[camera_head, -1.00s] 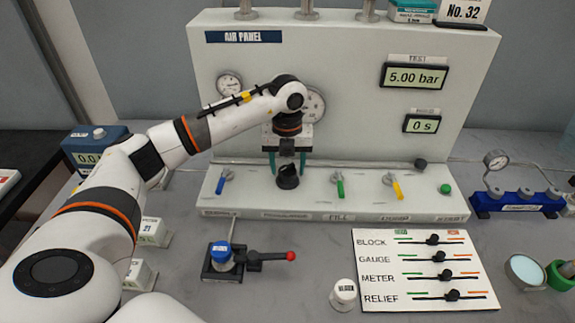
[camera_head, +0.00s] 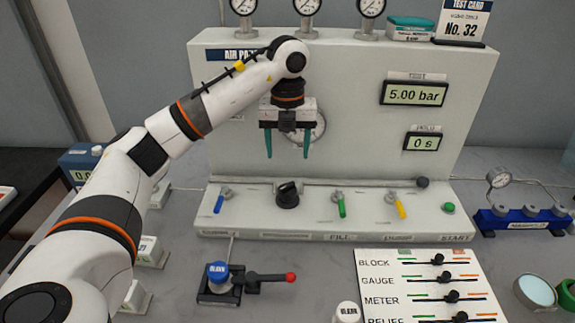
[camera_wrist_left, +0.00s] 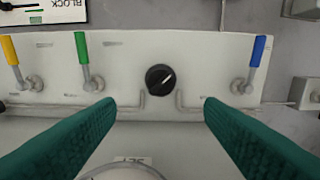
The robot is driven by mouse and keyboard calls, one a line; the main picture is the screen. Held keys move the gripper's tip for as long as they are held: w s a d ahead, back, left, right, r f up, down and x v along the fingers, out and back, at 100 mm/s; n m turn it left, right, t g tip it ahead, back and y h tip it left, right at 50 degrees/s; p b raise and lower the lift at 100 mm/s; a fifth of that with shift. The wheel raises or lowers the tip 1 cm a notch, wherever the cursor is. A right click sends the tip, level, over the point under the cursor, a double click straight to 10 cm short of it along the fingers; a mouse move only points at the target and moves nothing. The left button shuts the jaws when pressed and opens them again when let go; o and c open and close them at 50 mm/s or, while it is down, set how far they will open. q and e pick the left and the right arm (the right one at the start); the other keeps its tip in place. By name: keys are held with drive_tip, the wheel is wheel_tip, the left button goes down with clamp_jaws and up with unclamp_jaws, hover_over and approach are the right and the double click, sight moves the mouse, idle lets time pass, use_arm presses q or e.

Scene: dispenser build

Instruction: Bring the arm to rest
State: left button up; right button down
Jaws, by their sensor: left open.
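My left arm comes in from the left in the head view. Its gripper (camera_head: 287,152) hangs with the fingers pointing down, in front of the air panel (camera_head: 350,120) and above the black knob (camera_head: 287,194). The green fingers are spread and nothing is between them. In the left wrist view the two fingers (camera_wrist_left: 160,118) are wide apart, and the black knob (camera_wrist_left: 160,79) shows beyond them, apart from both. A dial gauge on the panel is partly hidden behind the gripper. My right gripper is not in view.
Blue (camera_head: 221,202), green (camera_head: 340,205) and yellow (camera_head: 398,206) levers stand on the panel's ledge. In front are a blue-capped valve with a red-tipped handle (camera_head: 270,277) and a white slider board (camera_head: 430,285). A blue manifold (camera_head: 523,221) stands at the right.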

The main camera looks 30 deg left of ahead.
use_arm(q)
drive_tip(key=shift+r, duration=0.65)
